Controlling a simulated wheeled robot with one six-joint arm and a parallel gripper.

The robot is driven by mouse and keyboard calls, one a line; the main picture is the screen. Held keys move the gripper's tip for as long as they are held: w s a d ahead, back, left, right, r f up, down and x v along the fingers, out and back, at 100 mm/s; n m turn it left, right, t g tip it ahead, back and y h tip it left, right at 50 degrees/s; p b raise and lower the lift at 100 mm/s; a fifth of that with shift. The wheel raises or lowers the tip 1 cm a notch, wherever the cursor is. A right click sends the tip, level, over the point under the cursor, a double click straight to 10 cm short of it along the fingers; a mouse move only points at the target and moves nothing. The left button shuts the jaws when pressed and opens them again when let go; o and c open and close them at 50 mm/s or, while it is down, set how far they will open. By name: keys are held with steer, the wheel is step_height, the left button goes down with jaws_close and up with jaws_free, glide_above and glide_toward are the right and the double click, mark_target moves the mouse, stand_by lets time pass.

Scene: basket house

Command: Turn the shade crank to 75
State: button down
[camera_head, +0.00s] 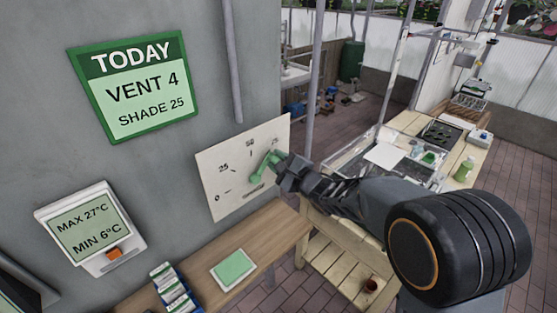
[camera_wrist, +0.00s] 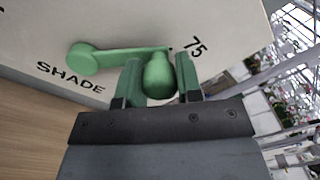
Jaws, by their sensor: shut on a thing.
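The shade crank (camera_head: 260,166) is a green lever on a cream dial plate (camera_head: 214,177) marked 0, 25, 50 and 75. In the wrist view the crank's arm (camera_wrist: 123,55) runs from its round hub (camera_wrist: 83,59) toward the 75 mark (camera_wrist: 196,47), and its tip lies just beside that number. The crank's knob (camera_wrist: 157,78) sits between the two green fingers of my gripper (camera_wrist: 158,84). My gripper, also in the head view (camera_head: 281,160), is shut on the knob and partly hides the crank's outer end there.
A green sign (camera_head: 133,86) on the wall reads VENT 4, SHADE 25. A thermometer display (camera_head: 85,228) hangs below it. A wooden shelf (camera_head: 206,242) under the dial holds a green card (camera_head: 233,268) and seed packets (camera_head: 172,288). A cluttered bench (camera_head: 405,125) stands right.

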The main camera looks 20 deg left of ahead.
steer(key=c, duration=0.8)
jaws_free()
steer(key=shift+d, duration=0.1)
steer(key=b+v, duration=0.3)
steer(key=v, duration=1)
steer(key=shift+s+d, duration=0.15)
steer(key=shift+d, duration=0.15)
